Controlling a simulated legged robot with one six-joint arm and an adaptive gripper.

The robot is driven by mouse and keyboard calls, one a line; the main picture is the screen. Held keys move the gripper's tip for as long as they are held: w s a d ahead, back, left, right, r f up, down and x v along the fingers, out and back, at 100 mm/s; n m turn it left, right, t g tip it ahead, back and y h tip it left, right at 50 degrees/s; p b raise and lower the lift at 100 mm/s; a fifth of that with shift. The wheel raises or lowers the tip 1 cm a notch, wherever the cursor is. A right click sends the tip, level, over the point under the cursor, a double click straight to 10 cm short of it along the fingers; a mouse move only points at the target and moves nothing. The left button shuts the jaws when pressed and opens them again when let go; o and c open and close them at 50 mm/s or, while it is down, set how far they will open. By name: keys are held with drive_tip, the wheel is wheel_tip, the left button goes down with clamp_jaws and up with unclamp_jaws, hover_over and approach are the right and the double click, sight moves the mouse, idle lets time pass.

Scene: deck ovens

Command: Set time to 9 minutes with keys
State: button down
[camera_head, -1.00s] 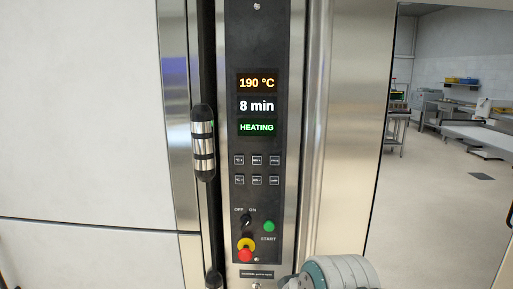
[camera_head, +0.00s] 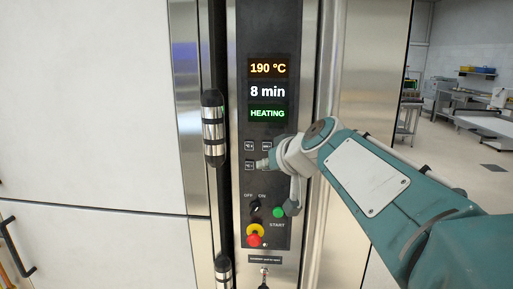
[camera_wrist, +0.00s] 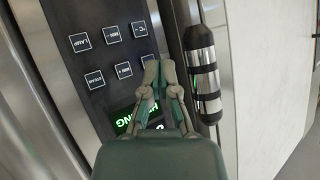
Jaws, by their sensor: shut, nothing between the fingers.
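The oven's control panel (camera_head: 240,190) shows 190 °C, 8 min on the time display (camera_head: 267,91) and a green HEATING line. Two rows of small square keys lie below. My gripper (camera_head: 266,163) is in front of the keys and hides the right-hand ones. In the wrist view the panel is upside down. There my shut, empty gripper (camera_wrist: 160,66) lies over the edge of the temperature-up key. The MIN+ key (camera_wrist: 123,70) is just left of the fingertips and the MIN- key (camera_wrist: 112,34) is beyond it. I cannot tell whether the fingers touch the panel.
A black and steel door handle (camera_head: 213,130) stands out left of the panel; it is close to my fingers in the wrist view (camera_wrist: 203,75). A knob (camera_head: 255,208), green start button (camera_head: 278,212) and red stop button (camera_head: 254,240) sit lower. Open floor lies at right.

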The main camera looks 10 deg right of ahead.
approach(262, 149)
drive_tip(key=x, duration=0.6)
drive_tip(key=shift+a+f, duration=0.4)
drive_tip(key=shift+a, duration=0.05)
drive_tip(key=shift+s, duration=0.1)
idle(0.9)
drive_tip(key=shift+w+d+r, duration=0.1)
drive_tip(key=shift+w+d, duration=0.05)
drive_tip(key=shift+w, duration=0.15)
drive_tip(key=shift+w+d, duration=0.15)
drive_tip(key=shift+w, duration=0.2)
idle(0.7)
idle(0.3)
drive_tip(key=shift+s+a, duration=0.25)
drive_tip(key=shift+s, duration=0.5)
drive_tip(key=shift+s, duration=0.1)
